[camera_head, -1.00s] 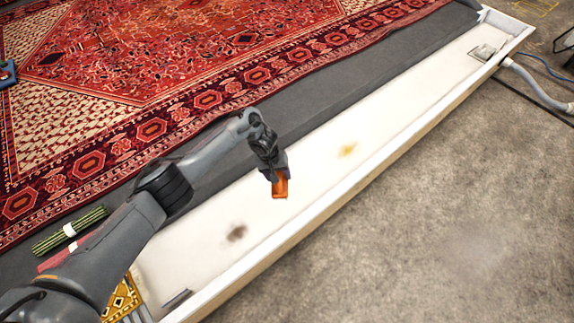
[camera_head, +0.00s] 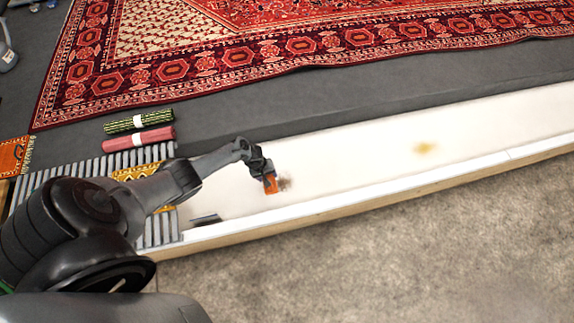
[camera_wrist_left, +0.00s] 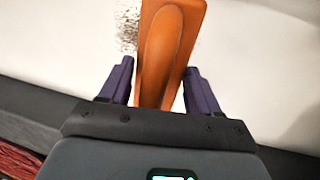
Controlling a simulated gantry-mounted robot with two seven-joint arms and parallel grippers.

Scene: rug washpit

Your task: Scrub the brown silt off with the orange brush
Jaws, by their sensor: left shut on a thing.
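My left gripper (camera_head: 266,173) is shut on the orange brush (camera_head: 271,185), over the white trough (camera_head: 350,160). In the left wrist view the brush (camera_wrist_left: 168,50) sits between the two fingers (camera_wrist_left: 155,85) and points away from me. The brown silt (camera_head: 285,184) is a small dark patch on the trough floor, just right of the brush in the head view. In the left wrist view the speckled silt (camera_wrist_left: 129,28) shows beside the brush's left edge, partly hidden by it. I cannot tell whether the bristles touch the floor. My right gripper is not in view.
A yellow stain (camera_head: 424,148) lies farther right on the trough floor. A dark flat piece (camera_head: 205,219) lies at the trough's near left end. A slatted grate (camera_head: 160,232), rolled rugs (camera_head: 138,138) and a large red rug (camera_head: 300,48) lie beyond and left.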

